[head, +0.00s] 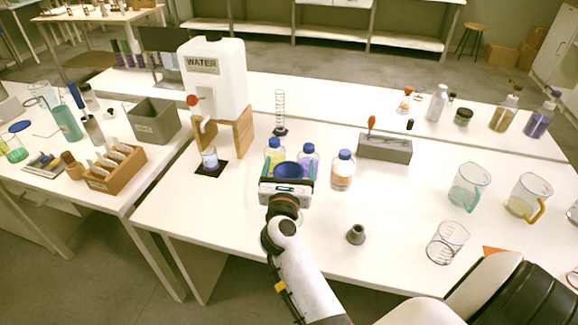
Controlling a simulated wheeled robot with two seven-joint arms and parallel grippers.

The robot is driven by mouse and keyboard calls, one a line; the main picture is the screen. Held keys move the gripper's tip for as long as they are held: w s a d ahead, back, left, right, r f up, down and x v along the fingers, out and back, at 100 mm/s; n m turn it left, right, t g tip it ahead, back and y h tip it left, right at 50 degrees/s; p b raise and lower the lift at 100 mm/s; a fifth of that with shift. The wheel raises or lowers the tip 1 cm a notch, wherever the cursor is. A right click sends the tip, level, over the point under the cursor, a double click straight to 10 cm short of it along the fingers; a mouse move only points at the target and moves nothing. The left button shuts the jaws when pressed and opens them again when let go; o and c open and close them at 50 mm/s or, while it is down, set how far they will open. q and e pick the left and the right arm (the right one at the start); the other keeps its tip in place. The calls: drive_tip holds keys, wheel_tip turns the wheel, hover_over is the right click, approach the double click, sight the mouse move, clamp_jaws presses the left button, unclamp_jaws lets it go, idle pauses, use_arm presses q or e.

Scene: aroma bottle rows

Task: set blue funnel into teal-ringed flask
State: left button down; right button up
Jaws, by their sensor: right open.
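My right gripper (287,178) is over the middle of the white table, with its jaws open on both sides of a round blue thing. That thing looks like the blue funnel (289,170), seen from above. The gripper body hides whatever is below the funnel, so I cannot tell whether it sits in a flask. I cannot make out the teal-ringed flask. My left gripper is not in view.
Blue-capped bottles with yellow (273,152), purple (308,158) and orange (342,170) contents stand close around the gripper. A grey stopper-like piece (356,234) stands in front. A water tank (213,80) is at the left. Beakers (468,187) stand at the right.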

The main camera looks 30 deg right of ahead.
wheel_tip(320, 180, up, 10)
drive_tip(key=p, duration=0.2)
idle(0.7)
